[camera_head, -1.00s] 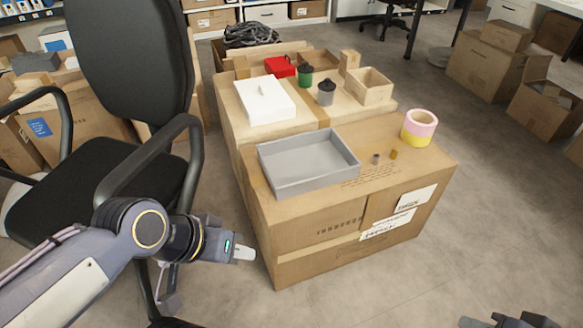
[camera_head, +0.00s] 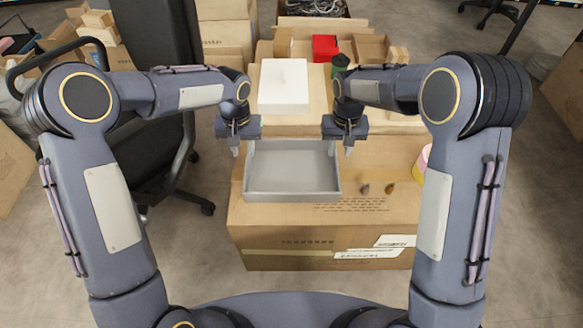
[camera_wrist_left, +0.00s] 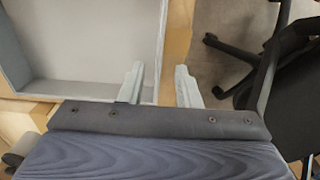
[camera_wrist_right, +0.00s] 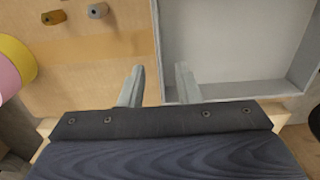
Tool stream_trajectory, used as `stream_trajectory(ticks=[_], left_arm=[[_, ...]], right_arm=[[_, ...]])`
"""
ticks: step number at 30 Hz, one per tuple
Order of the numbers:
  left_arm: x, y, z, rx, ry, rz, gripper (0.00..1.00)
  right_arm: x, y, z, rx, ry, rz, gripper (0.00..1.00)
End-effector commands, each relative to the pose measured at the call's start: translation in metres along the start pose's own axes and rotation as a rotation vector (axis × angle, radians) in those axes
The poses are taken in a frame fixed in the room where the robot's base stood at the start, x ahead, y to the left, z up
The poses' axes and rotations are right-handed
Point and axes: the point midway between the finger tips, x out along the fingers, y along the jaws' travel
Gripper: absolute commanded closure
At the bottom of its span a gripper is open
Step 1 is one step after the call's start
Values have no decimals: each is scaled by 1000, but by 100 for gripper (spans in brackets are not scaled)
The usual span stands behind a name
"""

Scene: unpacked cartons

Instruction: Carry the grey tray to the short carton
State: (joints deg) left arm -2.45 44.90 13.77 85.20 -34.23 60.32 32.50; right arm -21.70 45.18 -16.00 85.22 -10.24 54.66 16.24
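The grey tray (camera_head: 292,196) lies flat and empty on the near carton (camera_head: 300,237). My left gripper (camera_head: 235,150) is at the tray's left side and my right gripper (camera_head: 348,150) at its right side. Both are open and point down. In the left wrist view the fingers (camera_wrist_left: 160,78) stand either side of the tray's wall (camera_wrist_left: 160,40). In the right wrist view the fingers (camera_wrist_right: 160,76) likewise straddle the wall line of the tray (camera_wrist_right: 235,40). Finger depth and contact are unclear. Which carton is the short one I cannot tell.
A second carton (camera_head: 325,90) behind bears a white box (camera_head: 284,85), a red box (camera_head: 325,47) and a green jar (camera_head: 340,65). Two small pegs (camera_head: 378,188) and a pink-yellow tape roll (camera_head: 423,160) are right of the tray. An office chair (camera_head: 150,90) stands left.

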Motion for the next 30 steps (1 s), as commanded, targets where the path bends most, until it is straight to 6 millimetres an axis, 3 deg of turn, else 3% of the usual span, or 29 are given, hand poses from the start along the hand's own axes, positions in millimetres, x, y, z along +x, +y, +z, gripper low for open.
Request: stream_trajectory(ticks=[11, 24, 30], left_arm=[[4, 1, 0, 0, -3, 0, 70], [64, 1, 0, 1, -4, 0, 70], [78, 1, 0, 0, -2, 0, 70]], right_arm=[[4, -1, -1, -2, -1, 3, 70], [64, 0, 0, -1, -3, 3, 70], [78, 0, -1, -2, -1, 2, 70]])
